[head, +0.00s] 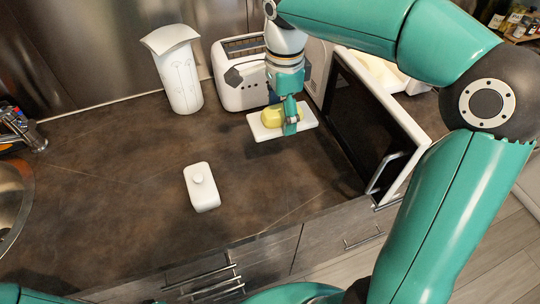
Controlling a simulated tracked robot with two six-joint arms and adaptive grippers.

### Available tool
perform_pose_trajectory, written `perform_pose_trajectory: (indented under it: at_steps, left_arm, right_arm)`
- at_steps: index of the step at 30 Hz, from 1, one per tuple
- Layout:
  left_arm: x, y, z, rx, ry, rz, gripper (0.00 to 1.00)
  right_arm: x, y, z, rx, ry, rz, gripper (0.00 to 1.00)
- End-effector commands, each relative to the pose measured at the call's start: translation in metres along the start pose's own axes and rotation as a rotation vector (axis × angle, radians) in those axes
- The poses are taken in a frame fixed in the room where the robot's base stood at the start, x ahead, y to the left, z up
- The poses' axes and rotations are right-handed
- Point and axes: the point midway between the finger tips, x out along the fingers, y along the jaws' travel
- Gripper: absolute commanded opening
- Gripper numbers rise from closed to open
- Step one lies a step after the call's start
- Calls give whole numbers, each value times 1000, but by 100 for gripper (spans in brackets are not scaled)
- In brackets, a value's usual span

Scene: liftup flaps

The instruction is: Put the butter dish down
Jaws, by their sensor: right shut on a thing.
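The butter dish is a flat white plate (266,132) with a yellow block of butter (271,115) on it. It is near the back of the counter, in front of the toaster and left of the microwave. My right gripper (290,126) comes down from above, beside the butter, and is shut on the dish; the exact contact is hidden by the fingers. Whether the dish touches the counter I cannot tell. A white lid with a round knob (203,191) lies apart on the counter, nearer the front. My left gripper is out of view.
A white toaster (236,92) and a white paper-like canister (181,82) stand at the back. A microwave (352,120) stands to the right. A sink (12,200) is at the left edge. The brown counter (110,170) is clear around the lid.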

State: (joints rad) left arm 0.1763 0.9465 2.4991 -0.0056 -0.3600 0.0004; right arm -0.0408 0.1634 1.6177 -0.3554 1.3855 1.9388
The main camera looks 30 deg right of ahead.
Motion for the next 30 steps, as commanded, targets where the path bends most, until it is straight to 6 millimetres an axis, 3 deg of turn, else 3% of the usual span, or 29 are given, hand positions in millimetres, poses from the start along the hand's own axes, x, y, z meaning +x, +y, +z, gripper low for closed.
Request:
perform_pose_trajectory:
  at_steps: [6,12,30]
  left_arm:
    - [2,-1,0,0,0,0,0]
    - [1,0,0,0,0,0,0]
    - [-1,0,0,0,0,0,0]
  right_arm:
    - [60,-2,7,-16,2,6,21]
    - [107,-4,9,-21,2,6,21]
    - [169,-4,10,-23,1,1,21]
